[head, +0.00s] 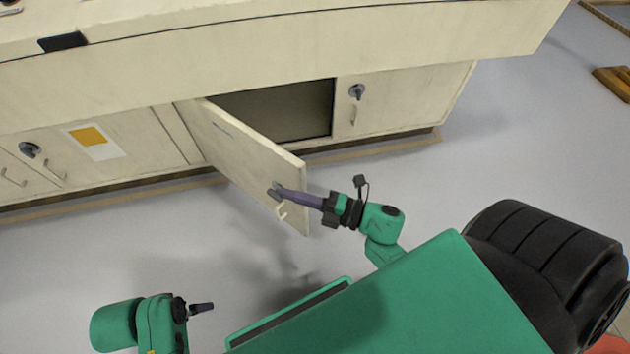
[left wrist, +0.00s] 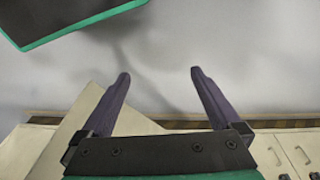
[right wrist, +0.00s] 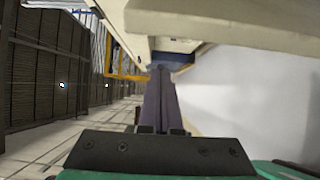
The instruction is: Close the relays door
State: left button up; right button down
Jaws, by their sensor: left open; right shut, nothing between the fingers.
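The open cabinet door (head: 240,155) is a cream panel, joined to the cabinet at its left edge and swung outward at an angle. Its handle (head: 282,211) is near the free edge on the outer face. My right gripper (head: 280,189) is shut and empty. Its fingertips overlap the door's outer face by the lock, just above the handle; I cannot tell if they touch. Its closed fingers also show in the right wrist view (right wrist: 160,95). My left gripper (head: 203,307) is low at the left, away from the door. Its fingers are spread and empty in the left wrist view (left wrist: 158,95).
The long cream cabinet (head: 270,55) has a dark open compartment (head: 285,110) behind the door. A closed door (head: 405,100) stands to its right, and another (head: 130,150) with a yellow and white label to its left. The grey floor in front is clear.

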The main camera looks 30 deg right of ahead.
aim_at(305, 183)
pick_arm(q)
jog(key=shift+s+r, duration=0.2)
jog(key=shift+r, duration=0.7)
pick_arm(e)
jog(key=shift+w+d, duration=0.25)
jog(key=shift+d, duration=0.35)
jog(key=shift+w+d, duration=0.2)
jog(key=shift+d, duration=0.45)
jog(key=shift+w+d, duration=0.25)
jog(key=shift+d, duration=0.35)
pick_arm(q)
jog(key=shift+b, duration=0.4)
pick_arm(e)
jog(key=shift+w+d+f, duration=0.1)
jog(key=shift+d, duration=0.05)
